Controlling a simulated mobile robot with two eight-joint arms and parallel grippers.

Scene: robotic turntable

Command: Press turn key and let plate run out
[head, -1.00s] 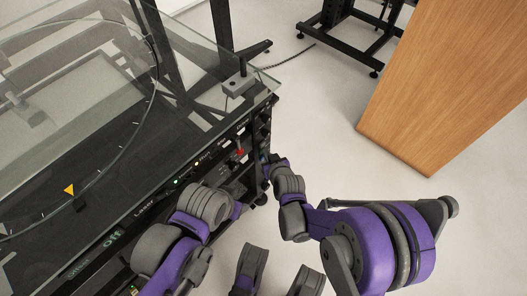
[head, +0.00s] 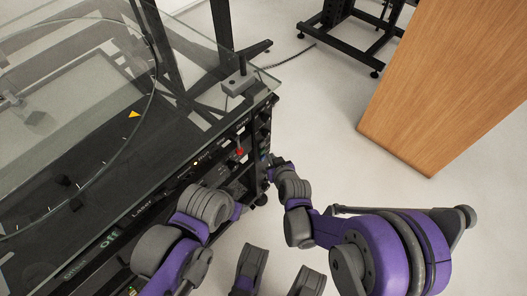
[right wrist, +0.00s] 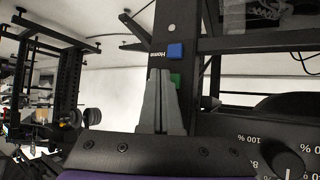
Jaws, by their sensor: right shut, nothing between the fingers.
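The turntable's dark plate (head: 100,150) lies under a clear cover and carries a yellow triangle marker (head: 135,114). My right gripper (head: 273,163) is shut and empty at the panel's right end in the head view. In the right wrist view its closed fingers (right wrist: 161,76) point along a dark strip of keys. A green key (right wrist: 175,80) is right beside the fingertips, partly hidden by them. A blue key (right wrist: 175,51) by the label "Home" lies just beyond. I cannot tell whether the fingers touch a key.
A red knob (head: 239,152) sits on the front panel. A grey clamp block (head: 238,84) stands on the cover's corner. A wooden panel (head: 450,85) stands at the upper right, with free floor between it and the turntable.

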